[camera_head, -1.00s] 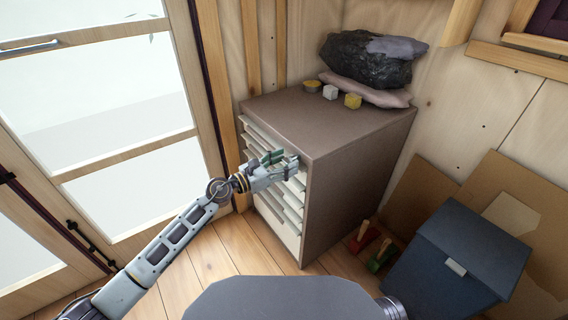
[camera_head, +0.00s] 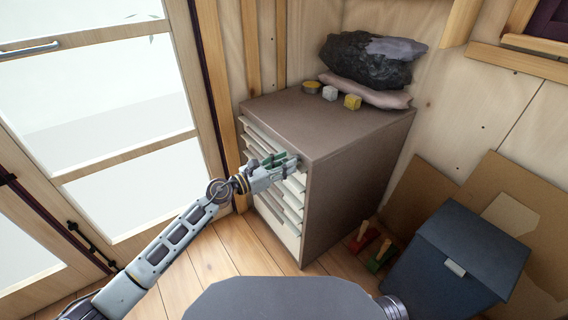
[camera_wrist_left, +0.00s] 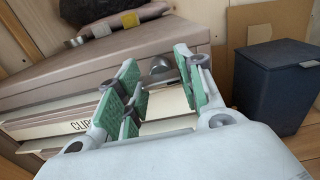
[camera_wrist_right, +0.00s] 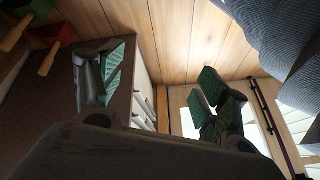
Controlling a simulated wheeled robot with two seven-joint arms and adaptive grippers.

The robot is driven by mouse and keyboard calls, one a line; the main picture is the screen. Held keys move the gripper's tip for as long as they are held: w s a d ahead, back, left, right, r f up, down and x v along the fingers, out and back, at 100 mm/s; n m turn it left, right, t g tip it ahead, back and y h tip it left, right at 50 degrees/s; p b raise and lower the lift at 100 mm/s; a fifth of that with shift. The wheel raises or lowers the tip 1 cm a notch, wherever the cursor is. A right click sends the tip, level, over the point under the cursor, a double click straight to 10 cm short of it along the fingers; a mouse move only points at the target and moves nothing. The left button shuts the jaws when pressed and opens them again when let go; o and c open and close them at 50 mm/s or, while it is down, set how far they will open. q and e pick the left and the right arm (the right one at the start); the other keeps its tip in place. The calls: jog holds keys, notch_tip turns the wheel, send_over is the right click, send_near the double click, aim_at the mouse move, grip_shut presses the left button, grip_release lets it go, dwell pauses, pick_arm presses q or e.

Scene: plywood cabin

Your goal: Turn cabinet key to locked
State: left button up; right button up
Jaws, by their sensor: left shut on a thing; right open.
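The brown-grey cabinet (camera_head: 355,165) with pale drawer fronts stands against the wall. My left gripper (camera_head: 279,162) is at the upper part of its drawer front, near the right edge. In the left wrist view, a rounded silver metal piece, seemingly the key (camera_wrist_left: 160,69), shows between the green finger pads of my left gripper (camera_wrist_left: 157,80). The left gripper is shut on it. The fingers partly hide the key, and its angle cannot be told. My right gripper (camera_wrist_right: 165,88) is open and empty in the right wrist view, and is out of the head view.
A blue bin (camera_head: 455,255) and red and green wooden-handled tools (camera_head: 372,245) stand at right. A glazed door is at left.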

notch_tip(320, 180, up, 8)
jog(key=d+g+h+p, duration=0.1)
jog(key=d+p, duration=0.1)
jog(key=p, duration=0.1)
pick_arm(q)
jog(key=shift+w+a+f+n+p, duration=0.1)
jog(key=shift+n+p, duration=2.85)
jog(key=shift+n, duration=1.5)
jog(key=shift+w+a+f+n+p, duration=0.1)
jog(key=shift+n+p, duration=2.8)
jog(key=shift+n, duration=1.55)
pick_arm(e)
jog(key=s+d+f+h, duration=0.1)
jog(key=s+d+f, duration=0.1)
jog(key=f, duration=0.9)
jog(key=s+d+f+g, duration=0.1)
jog(key=d+f, duration=0.3)
jog(key=f, duration=0.8)
jog(key=shift+s+h, duration=0.4)
jog(key=shift+s, duration=0.35)
pick_arm(q)
jog(key=o, duration=1)
jog(key=shift+d, duration=0.1)
